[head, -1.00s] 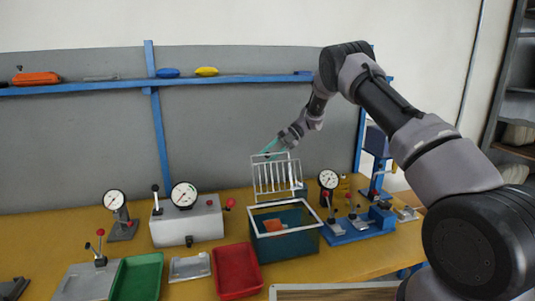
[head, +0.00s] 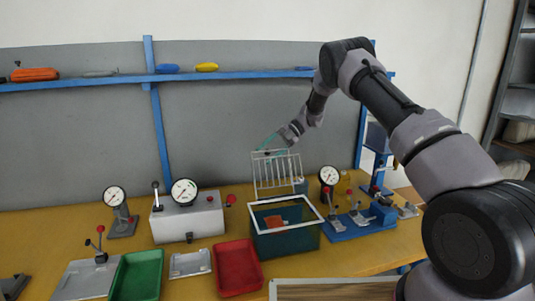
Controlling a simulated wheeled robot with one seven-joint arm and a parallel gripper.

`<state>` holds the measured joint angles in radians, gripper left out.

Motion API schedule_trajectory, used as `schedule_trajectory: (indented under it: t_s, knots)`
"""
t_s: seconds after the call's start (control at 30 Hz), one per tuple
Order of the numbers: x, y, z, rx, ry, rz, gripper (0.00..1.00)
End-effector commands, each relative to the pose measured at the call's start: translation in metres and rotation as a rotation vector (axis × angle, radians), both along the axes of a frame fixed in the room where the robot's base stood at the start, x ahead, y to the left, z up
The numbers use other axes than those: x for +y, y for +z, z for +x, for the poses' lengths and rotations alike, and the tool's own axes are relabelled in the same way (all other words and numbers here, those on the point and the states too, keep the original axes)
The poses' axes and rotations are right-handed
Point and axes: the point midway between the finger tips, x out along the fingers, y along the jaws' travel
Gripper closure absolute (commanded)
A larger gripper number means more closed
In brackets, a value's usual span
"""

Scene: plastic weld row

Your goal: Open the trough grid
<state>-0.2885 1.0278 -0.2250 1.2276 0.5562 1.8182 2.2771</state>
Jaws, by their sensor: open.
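The trough (head: 288,245) is a dark teal box with a white rim, standing on the yellow bench. An orange piece (head: 275,221) shows inside it. The trough grid (head: 277,174), a white barred frame, stands raised, nearly upright, at the back edge of the trough, so the trough's top is uncovered. My gripper (head: 266,145) is at the grid's top edge, at its upper left, with teal fingers open. The picture is too small to tell whether the fingers touch the grid.
A red tray (head: 238,268) and a green tray (head: 137,276) lie left of the trough. A grey gauge box (head: 187,218) stands behind them. A blue-based press (head: 358,222) with a gauge (head: 329,176) stands close on the right. A blue shelf (head: 230,79) runs above.

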Motion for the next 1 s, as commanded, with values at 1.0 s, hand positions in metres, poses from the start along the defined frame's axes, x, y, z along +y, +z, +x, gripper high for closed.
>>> schedule_trajectory:
  t_s: [1.0]
  knots:
    - [-0.083, 0.058, 0.038, 0.0, 0.0, 0.0, 0.36]
